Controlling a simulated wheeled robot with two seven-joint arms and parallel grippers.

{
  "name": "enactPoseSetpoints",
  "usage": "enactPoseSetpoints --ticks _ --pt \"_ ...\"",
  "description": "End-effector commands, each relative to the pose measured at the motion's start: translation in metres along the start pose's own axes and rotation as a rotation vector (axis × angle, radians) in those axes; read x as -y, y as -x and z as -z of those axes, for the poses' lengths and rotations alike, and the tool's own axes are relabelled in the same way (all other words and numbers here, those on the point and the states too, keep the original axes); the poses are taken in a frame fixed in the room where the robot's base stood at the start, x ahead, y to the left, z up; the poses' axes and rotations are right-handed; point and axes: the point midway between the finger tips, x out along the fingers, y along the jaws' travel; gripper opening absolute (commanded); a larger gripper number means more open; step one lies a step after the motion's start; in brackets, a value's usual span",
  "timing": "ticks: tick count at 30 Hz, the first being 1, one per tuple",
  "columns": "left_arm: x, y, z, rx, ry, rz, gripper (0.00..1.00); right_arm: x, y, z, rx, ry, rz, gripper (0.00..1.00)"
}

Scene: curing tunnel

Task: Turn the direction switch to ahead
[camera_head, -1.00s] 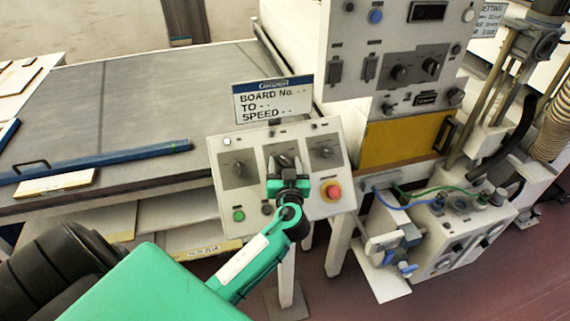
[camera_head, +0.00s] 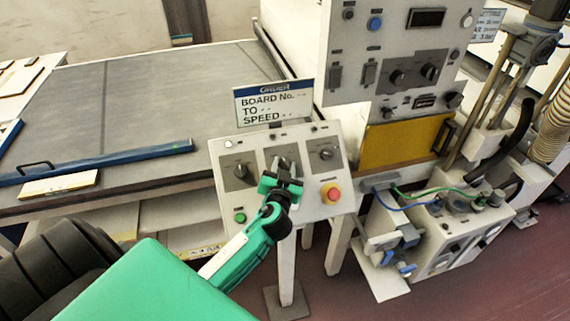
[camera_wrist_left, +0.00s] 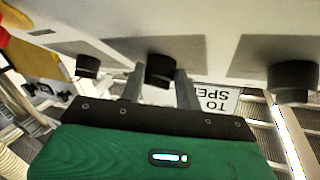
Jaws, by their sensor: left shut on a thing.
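The control panel (camera_head: 330,205) stands at the front of the machine with three dark knobs on grey plates: the left knob (camera_head: 240,170), the middle knob (camera_head: 286,163) and the right knob (camera_head: 326,152). Their labels are too small to read, so I cannot tell which is the direction switch. My left gripper (camera_head: 283,176) is at the middle knob and shut on it. In the left wrist view the middle knob (camera_wrist_left: 160,70) sits between the two fingers of my left gripper (camera_wrist_left: 159,88). Part of the knob is hidden by the fingers. My right gripper is out of view.
A red emergency button (camera_head: 331,193) on a yellow base and a green button (camera_head: 240,217) sit low on the panel. A sign (camera_head: 273,103) stands above it. A blue bar (camera_head: 110,157) lies across the conveyor at left. Hoses and a pump unit stand at right.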

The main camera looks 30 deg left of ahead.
Motion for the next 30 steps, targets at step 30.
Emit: enactPoseSetpoints --ticks 30 --pt "0.015 -0.007 0.009 0.048 -0.646 -0.655 0.11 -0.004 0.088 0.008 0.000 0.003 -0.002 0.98"
